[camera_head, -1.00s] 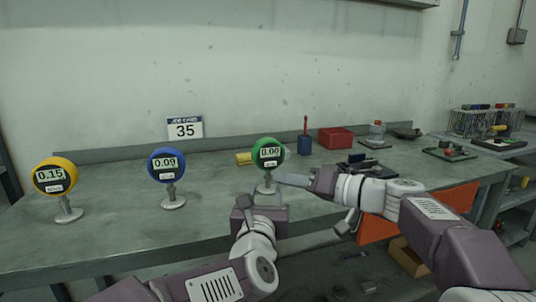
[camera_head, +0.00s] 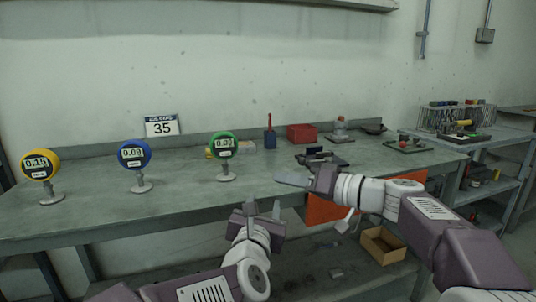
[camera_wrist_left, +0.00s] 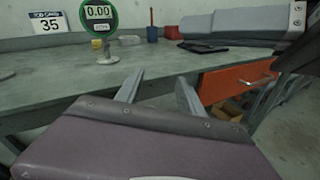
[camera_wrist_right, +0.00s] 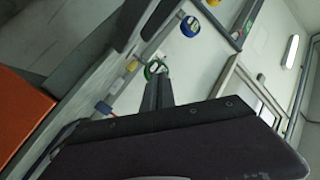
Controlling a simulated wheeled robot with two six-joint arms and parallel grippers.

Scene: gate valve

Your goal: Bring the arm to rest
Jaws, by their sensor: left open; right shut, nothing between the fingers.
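My left gripper (camera_head: 262,208) is open and empty, in front of the bench's near edge in the head view. Its two spread fingers (camera_wrist_left: 158,92) show in the left wrist view. My right gripper (camera_head: 288,179) is shut and empty, pointing left near the bench's front edge. Its closed fingers (camera_wrist_right: 158,90) show in the right wrist view. Both are apart from the three round gauges on stands: yellow (camera_head: 40,165), blue (camera_head: 134,155) and green (camera_head: 222,145). The green gauge (camera_wrist_left: 98,14) reads 0.00 in the left wrist view.
The grey bench (camera_head: 90,213) runs along the wall with a "35" sign (camera_head: 161,126). A red box (camera_head: 302,133), a blue cup (camera_head: 269,139) and a dark tray (camera_head: 322,160) stand on it. An orange panel (camera_head: 325,209) is behind my right arm. A cardboard box (camera_head: 383,246) is below.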

